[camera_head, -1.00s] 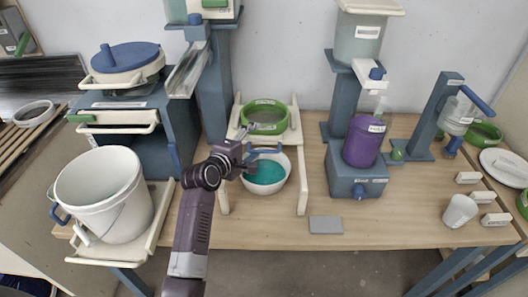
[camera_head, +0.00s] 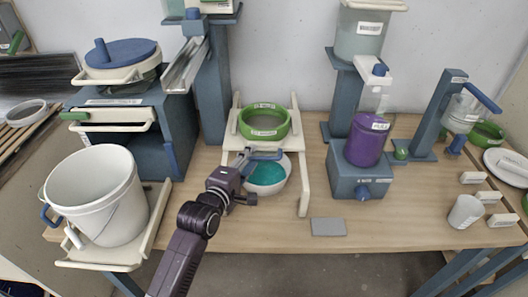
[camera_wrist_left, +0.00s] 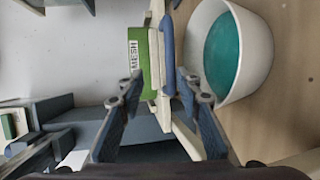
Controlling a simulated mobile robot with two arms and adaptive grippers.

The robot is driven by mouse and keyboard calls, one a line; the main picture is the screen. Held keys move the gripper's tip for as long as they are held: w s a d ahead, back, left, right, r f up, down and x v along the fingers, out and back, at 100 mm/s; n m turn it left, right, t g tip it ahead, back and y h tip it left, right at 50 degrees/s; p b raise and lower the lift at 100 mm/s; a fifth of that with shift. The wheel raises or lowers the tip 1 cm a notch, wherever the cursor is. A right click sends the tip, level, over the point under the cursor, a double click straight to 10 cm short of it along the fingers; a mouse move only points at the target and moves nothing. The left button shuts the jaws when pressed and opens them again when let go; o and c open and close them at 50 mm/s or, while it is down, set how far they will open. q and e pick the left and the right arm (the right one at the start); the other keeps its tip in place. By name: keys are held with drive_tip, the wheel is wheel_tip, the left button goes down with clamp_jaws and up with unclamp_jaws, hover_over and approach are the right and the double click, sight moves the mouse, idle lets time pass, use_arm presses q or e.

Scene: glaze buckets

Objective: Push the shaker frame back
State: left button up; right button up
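The shaker frame is a cream slide (camera_head: 233,139) with a blue front handle (camera_head: 265,155), carrying a green-rimmed sieve (camera_head: 263,135). It sits on cream rails above a white bowl of teal glaze (camera_head: 268,186). My left gripper (camera_head: 243,174) is at the front left of the frame, close below the handle. In the left wrist view, my left gripper (camera_wrist_left: 157,84) has its fingers apart. The blue handle (camera_wrist_left: 167,45) and a cream part show in the gap between them. I cannot tell whether a finger touches the handle. My right gripper is not in view.
A white bucket (camera_head: 95,200) stands on a cream platform at the left. A purple container (camera_head: 366,143) on a blue stand is right of the rails. A grey plate (camera_head: 328,227) lies near the front table edge. Bare wood lies between the stand and the white cup (camera_head: 466,211).

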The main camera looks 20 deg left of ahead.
use_arm(q)
drive_tip(key=w+d+f, duration=0.2)
drive_tip(key=w, duration=0.4)
drive_tip(key=shift+w+d+f, duration=0.15)
drive_tip(key=shift+w+d, duration=0.1)
drive_tip(key=shift+d, duration=0.15)
drive_tip(key=shift+o, duration=0.2)
